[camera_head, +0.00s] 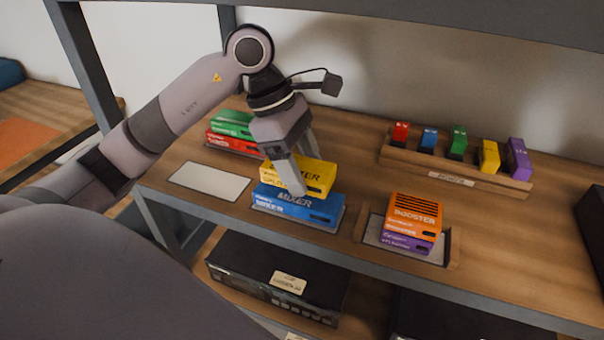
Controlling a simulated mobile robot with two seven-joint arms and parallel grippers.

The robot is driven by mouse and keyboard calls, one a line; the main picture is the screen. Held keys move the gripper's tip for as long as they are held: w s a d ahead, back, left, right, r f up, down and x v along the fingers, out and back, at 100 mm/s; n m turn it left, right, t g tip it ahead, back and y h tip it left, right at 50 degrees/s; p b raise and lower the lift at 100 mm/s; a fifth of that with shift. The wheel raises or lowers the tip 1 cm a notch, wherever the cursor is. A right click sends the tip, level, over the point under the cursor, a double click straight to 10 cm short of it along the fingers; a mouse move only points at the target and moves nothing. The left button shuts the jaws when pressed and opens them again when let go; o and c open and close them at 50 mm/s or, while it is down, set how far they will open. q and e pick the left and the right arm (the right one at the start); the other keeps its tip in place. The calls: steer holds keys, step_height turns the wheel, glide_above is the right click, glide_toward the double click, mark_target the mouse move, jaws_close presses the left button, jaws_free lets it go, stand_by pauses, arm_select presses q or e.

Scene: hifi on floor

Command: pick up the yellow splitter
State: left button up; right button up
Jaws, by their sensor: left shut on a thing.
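The yellow splitter (316,177) is a flat yellow box with dark lettering on its front. It sits on top of, or just above, a blue mixer box (300,204) on the shelf; I cannot tell whether the two touch. My left gripper (303,170) comes down from above and is shut on the yellow splitter, one finger in front of it and the other behind. The front finger hides part of the splitter's left side. My right gripper is not in view.
Green and red boxes (232,124) are stacked at the back left, beside an empty pale mat (209,181). An orange box (415,215) lies on a purple one in a tray (449,247). A wooden rack (455,180) holds several small coloured blocks. An upper shelf (430,20) hangs overhead.

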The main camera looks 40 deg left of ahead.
arm_select(q)
steer(key=shift+r, duration=0.8)
steer(key=s+a+b, duration=0.1)
steer(key=a+b, duration=0.1)
steer(key=a, duration=0.4)
steer(key=s+a+f+b, duration=0.1)
steer(key=s+a, duration=0.1)
steer(key=a, duration=0.4)
steer(key=s+a+f+b, duration=0.1)
steer(key=a+b, duration=0.1)
steer(key=a, duration=0.4)
steer(key=shift+s+a+f+b, duration=0.2)
steer(key=shift+s+a+b, duration=0.05)
steer(key=shift+a+b, duration=0.05)
steer(key=shift+a+f, duration=0.25)
steer(key=shift+f, duration=0.25)
steer(key=shift+f+b, duration=0.7)
steer(key=shift+b, duration=0.15)
steer(key=shift+f+b, duration=0.8)
